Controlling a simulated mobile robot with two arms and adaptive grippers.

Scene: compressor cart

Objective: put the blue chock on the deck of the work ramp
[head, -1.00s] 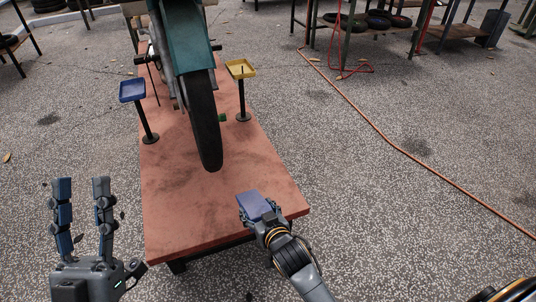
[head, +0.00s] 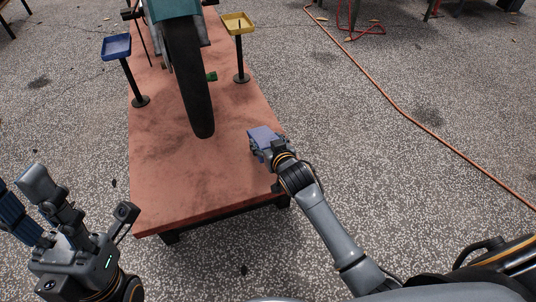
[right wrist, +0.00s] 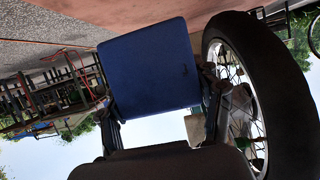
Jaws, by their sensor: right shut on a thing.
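The blue chock (head: 262,137) is in my right gripper (head: 268,148), over the right side of the work ramp's red-brown deck (head: 190,195). In the right wrist view the chock (right wrist: 150,70) fills the middle, between the fingers (right wrist: 160,115). I cannot tell whether its underside touches the deck. A motorcycle stands on the ramp, and its front wheel (head: 188,90) is left of the chock, apart from it in the head view. My left gripper (head: 45,205) is open and empty, left of the ramp and off the deck.
A blue tray on a post (head: 117,46) and a yellow tray on a post (head: 237,23) flank the wheel. A small green block (head: 211,76) lies on the deck behind it. An orange hose (head: 400,105) runs along the floor at right. The front deck is clear.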

